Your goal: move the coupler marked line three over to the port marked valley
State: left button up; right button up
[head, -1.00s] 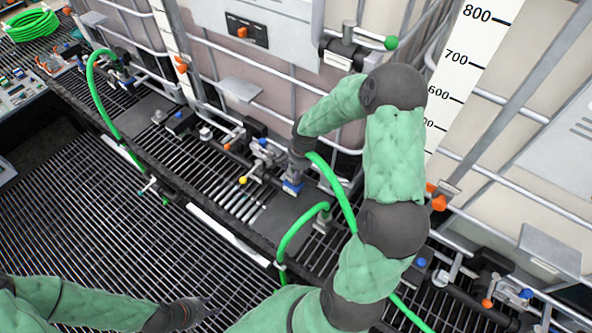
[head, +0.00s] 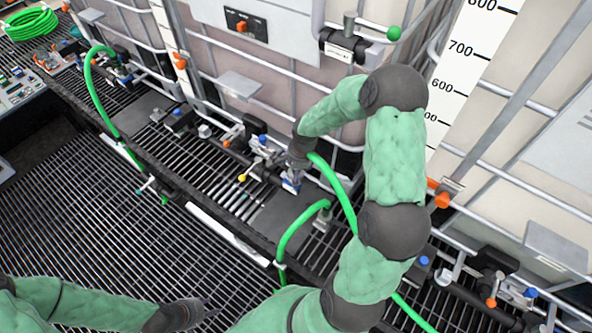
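My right arm rises from the bottom middle and bends down so that its gripper (head: 294,168) sits over a blue-marked port at the back manifold. A green hose (head: 335,185) runs out beside this gripper, from a coupler end mostly hidden by it. The fingers are too small and covered to show their opening. My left gripper (head: 208,304) is low at the left, over the floor grating, apart from any hose; its fingers are dark and unclear. No line or port name is legible, so I cannot tell which is line three or valley.
A second green hose (head: 290,240) arches just in front, and a third (head: 90,72) stands at the left. A coiled green hose (head: 32,22) lies at the far left. Caged white totes with valves line the back. The front-left grating (head: 90,220) is clear.

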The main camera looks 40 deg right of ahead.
notch_tip(320, 180, up, 12)
jog(key=s, duration=0.1)
jog(key=shift+s+d, duration=0.25)
jog(key=shift+s, duration=0.15)
jog(key=shift+f, duration=0.15)
dwell(0.5)
